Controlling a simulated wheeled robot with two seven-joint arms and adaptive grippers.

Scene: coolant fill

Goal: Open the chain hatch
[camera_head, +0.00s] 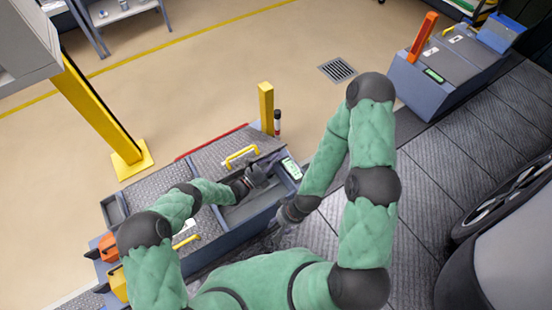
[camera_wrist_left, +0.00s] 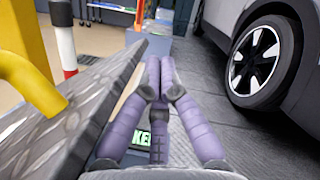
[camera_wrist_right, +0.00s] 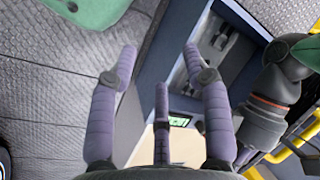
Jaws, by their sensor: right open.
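A treadplate hatch lid (camera_head: 216,157) with a yellow handle (camera_head: 240,156) stands tilted up on the grey floor box. The compartment (camera_head: 240,210) in front of it is open; its inside shows partly in the right wrist view (camera_wrist_right: 222,45). I cannot read a label naming this hatch. My left gripper (camera_head: 270,162) is over the opening, next to the lid. In the left wrist view its fingertips (camera_wrist_left: 160,72) are together with nothing visible between them, and the lid (camera_wrist_left: 75,115) slopes up beside them. My right gripper (camera_wrist_right: 160,55) is open and empty at the box's right side.
A small green display (camera_head: 291,168) sits at the box's right end. A second yellow handle (camera_head: 185,242) is nearer me. A yellow post (camera_head: 266,108) and a red-white post (camera_head: 277,122) stand behind. A car wheel (camera_head: 505,200) is at right.

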